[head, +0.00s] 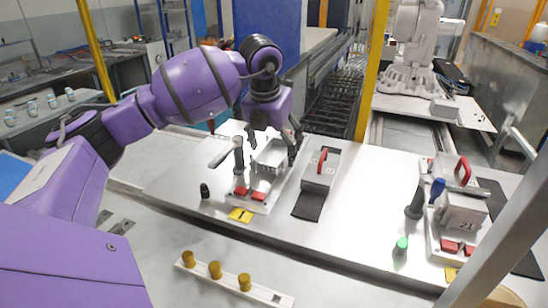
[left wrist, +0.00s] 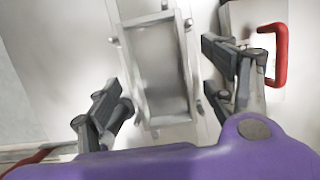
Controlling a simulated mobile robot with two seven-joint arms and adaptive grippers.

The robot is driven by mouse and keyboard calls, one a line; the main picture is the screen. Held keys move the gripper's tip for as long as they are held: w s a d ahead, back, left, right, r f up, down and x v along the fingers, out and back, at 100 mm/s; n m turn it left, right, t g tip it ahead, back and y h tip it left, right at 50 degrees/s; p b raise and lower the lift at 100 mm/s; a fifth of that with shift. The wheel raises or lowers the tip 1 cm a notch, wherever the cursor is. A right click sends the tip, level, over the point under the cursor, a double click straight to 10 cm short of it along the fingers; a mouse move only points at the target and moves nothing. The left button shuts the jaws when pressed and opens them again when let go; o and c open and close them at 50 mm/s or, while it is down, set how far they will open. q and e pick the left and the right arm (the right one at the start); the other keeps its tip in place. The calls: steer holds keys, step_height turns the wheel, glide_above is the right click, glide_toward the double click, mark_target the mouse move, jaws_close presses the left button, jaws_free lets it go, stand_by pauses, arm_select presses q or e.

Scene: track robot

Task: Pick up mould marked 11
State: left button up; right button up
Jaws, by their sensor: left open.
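A grey block mould (head: 321,171) with a red handle stands on the pale table, right of a metal fixture (head: 262,172). Its marking is too small to read surely. Its red handle (left wrist: 281,57) shows at the right of the left wrist view. My left gripper (head: 273,140) is open and empty above the fixture, left of the mould, apart from its handle. In the left wrist view my left gripper (left wrist: 167,88) has its fingers on both sides of the fixture's open trough (left wrist: 160,72). Another grey mould (head: 462,212) marked 21 stands at the right. My right gripper is out of view.
A black upright clamp (head: 238,158) and red blocks sit at the near fixture, beside a yellow tag (head: 240,215). A black knob (head: 205,190) and a green-topped one (head: 401,247) stand on the table. A strip with brass knobs (head: 215,270) lies in front. The middle table is clear.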

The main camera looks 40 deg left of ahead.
arm_select(q)
steer(key=shift+f, duration=0.1)
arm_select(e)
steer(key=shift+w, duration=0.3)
arm_select(q)
steer(key=shift+f, duration=0.15)
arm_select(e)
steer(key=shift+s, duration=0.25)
